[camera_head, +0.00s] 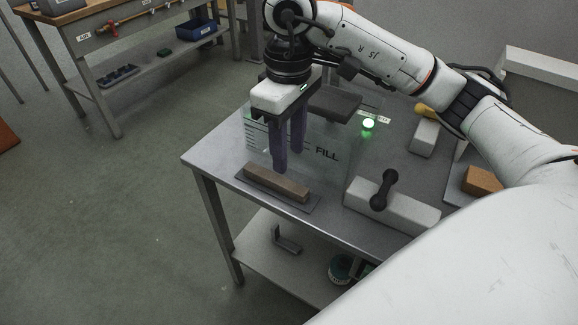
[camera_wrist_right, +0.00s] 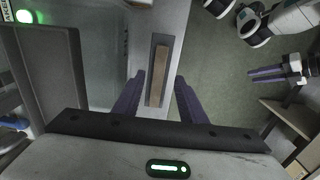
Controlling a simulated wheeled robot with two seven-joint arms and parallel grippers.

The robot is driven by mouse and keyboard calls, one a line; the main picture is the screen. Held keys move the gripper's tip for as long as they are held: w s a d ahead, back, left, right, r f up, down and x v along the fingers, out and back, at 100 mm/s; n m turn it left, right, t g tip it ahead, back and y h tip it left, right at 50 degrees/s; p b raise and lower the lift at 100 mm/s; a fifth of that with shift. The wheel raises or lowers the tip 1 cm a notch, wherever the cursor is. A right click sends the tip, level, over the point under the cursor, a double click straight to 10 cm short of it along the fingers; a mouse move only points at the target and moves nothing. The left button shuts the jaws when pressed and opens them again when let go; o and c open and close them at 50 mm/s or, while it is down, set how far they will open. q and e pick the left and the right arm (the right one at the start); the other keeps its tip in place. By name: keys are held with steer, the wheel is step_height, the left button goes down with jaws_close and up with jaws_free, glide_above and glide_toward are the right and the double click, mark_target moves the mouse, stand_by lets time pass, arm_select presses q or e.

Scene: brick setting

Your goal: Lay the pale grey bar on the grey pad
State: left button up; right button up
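A brownish-grey bar (camera_head: 277,183) lies lengthwise on the dark grey pad (camera_head: 309,207) near the table's front left edge. It looks darker than pale grey. In the right wrist view the bar (camera_wrist_right: 157,76) lies within the pad (camera_wrist_right: 150,110). My right gripper (camera_head: 288,161) points down just above and behind the bar. Its purple fingers are apart and empty, with the bar showing in the gap between them in the wrist view (camera_wrist_right: 158,92). My left gripper (camera_wrist_right: 264,74) shows only in the right wrist view, away from the table; its opening is unclear.
A clear panel marked FILL (camera_head: 330,172) stands close behind the right fingers. A pale block with a black handle (camera_head: 405,208) and an orange-brown block (camera_head: 482,181) are to the right. A green lamp (camera_head: 368,123) glows. A dark raised slab (camera_head: 335,103) is behind.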

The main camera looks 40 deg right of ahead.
step_height(320, 180, up, 4)
steer(key=shift+f+p, duration=0.15)
steer(key=shift+p, duration=0.15)
stand_by(0.4)
